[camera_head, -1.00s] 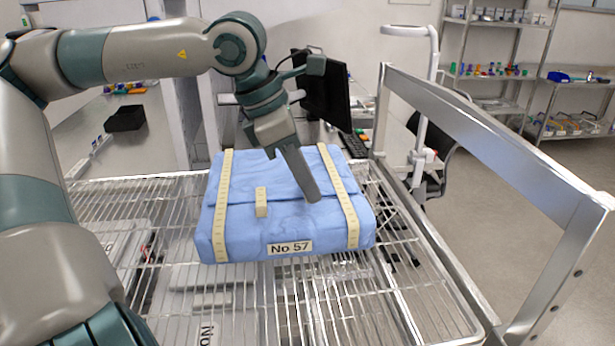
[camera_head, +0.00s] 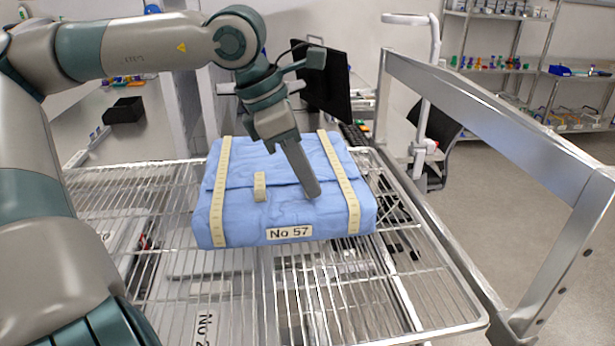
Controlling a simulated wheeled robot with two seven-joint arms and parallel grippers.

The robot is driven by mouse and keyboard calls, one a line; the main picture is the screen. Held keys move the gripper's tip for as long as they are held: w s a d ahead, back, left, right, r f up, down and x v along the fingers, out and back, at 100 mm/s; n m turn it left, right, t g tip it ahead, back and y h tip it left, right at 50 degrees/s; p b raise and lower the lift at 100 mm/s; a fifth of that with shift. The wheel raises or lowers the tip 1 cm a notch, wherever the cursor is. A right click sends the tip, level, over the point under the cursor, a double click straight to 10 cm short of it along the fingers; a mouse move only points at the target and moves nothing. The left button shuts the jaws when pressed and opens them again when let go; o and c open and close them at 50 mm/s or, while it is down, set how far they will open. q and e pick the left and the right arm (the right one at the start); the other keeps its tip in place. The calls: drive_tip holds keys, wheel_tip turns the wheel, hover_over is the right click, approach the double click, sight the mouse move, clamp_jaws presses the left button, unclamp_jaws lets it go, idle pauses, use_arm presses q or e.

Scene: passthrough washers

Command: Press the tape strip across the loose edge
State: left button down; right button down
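A blue wrapped pack (camera_head: 245,218) lies on the wire shelf. Two long tape strips run over it, the left strip (camera_head: 219,195) and the right strip (camera_head: 340,180). A short tape strip (camera_head: 260,187) crosses the fold edge left of the middle. A label (camera_head: 289,232) reading "No 57" is on the front. My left gripper (camera_head: 312,190) points down at the pack, right of the short strip; its fingertips look close to or on the cloth. Its fingers appear as one closed bar with nothing visible between them. My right gripper does not show.
The wire shelf (camera_head: 430,312) has free room in front of and left of the pack. A metal rail frame (camera_head: 480,110) borders it on the right. Another numbered pack lies below the shelf. A dark monitor (camera_head: 325,90) stands behind.

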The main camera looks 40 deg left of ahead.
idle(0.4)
use_arm(q)
drive_tip(key=shift+f+b, duration=0.35)
drive_tip(key=shift+b, duration=0.05)
idle(0.9)
idle(0.4)
drive_tip(key=c, duration=1.9)
unclamp_jaws()
drive_tip(key=shift+r, duration=0.1)
